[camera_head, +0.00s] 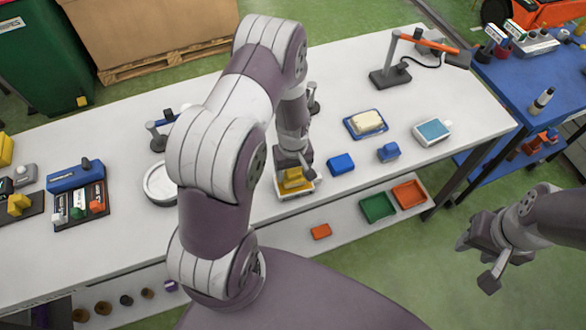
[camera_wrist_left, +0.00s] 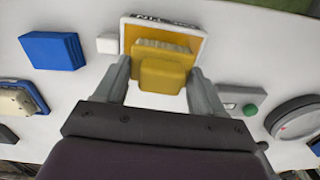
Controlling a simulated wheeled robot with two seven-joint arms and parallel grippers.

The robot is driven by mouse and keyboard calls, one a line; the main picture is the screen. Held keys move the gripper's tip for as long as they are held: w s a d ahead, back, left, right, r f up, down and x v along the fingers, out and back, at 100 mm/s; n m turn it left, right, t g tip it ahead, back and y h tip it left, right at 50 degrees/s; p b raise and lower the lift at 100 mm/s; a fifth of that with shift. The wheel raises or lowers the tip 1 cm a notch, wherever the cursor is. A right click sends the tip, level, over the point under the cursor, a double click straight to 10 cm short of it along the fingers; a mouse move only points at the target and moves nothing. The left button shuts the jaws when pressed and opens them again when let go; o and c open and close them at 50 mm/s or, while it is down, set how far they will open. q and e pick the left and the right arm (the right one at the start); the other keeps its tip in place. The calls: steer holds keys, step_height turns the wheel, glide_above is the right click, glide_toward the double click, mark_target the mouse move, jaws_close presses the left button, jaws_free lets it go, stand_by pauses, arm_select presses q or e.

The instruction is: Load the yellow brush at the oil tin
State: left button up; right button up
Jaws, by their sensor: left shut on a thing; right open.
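The yellow brush (camera_head: 292,177) is held in my left gripper (camera_head: 294,168) above the front middle of the white table. In the left wrist view the brush (camera_wrist_left: 164,76) sits between the two fingers, its pale bristle edge pointing to the far side. The oil tin (camera_head: 300,191) is a shallow white-rimmed tray under the brush; in the left wrist view its orange-yellow inside (camera_wrist_left: 142,32) shows around the brush. I cannot tell whether the bristles touch it. My right gripper (camera_head: 477,262) is open and empty, off the table at the lower right.
A blue block (camera_head: 341,164) and another blue item (camera_head: 388,152) lie right of the tin. A butter-coloured block on a blue tray (camera_head: 350,127) is behind them. A round white dish (camera_head: 157,190) stands left. Green and red bins (camera_head: 377,207) are on the lower shelf.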

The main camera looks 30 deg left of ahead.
arm_select(q)
steer(key=shift+f, duration=0.25)
steer(key=shift+f, duration=0.2)
stand_by(1.0)
step_height(320, 180, up, 7)
steer(key=p, duration=0.5)
steer(key=shift+r+p, duration=0.1)
steer(key=shift+p, duration=0.2)
stand_by(0.4)
